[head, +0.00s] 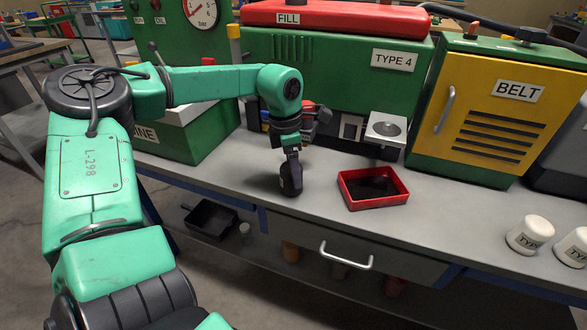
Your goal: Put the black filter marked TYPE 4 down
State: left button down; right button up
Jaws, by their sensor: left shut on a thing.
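My left arm comes in from the left, and its gripper (291,153) points down over the grey bench. The gripper is shut on a dark, rounded thing, the black filter (291,181). The filter hangs close above the bench or touches it; I cannot tell which. Its marking does not show from here. It is left of the red tray and apart from it. My right gripper is not in view.
The red tray (347,203) with a dark inside stands on the bench (430,217). Behind it are a green machine labelled TYPE 4 (394,60) and a yellow BELT door (497,105). Two white canisters (530,234) stand at the right. Bench between tray and canisters is clear.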

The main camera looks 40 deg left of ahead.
aim_at(288, 167)
pick_arm(q)
jog(key=shift+f, duration=0.1)
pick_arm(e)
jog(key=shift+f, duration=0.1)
pick_arm(q)
jog(key=shift+c, duration=0.5)
grip_release()
jog(key=shift+o, duration=0.5)
jog(key=shift+r, duration=0.25)
notch_tip(288, 167, up, 12)
jog(key=s+p, duration=0.1)
jog(key=shift+a+f, duration=0.15)
jog(key=shift+a, duration=0.25)
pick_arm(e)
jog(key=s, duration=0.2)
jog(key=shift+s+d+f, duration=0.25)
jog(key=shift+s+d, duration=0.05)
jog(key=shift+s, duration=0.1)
pick_arm(q)
jog(key=shift+s, duration=0.1)
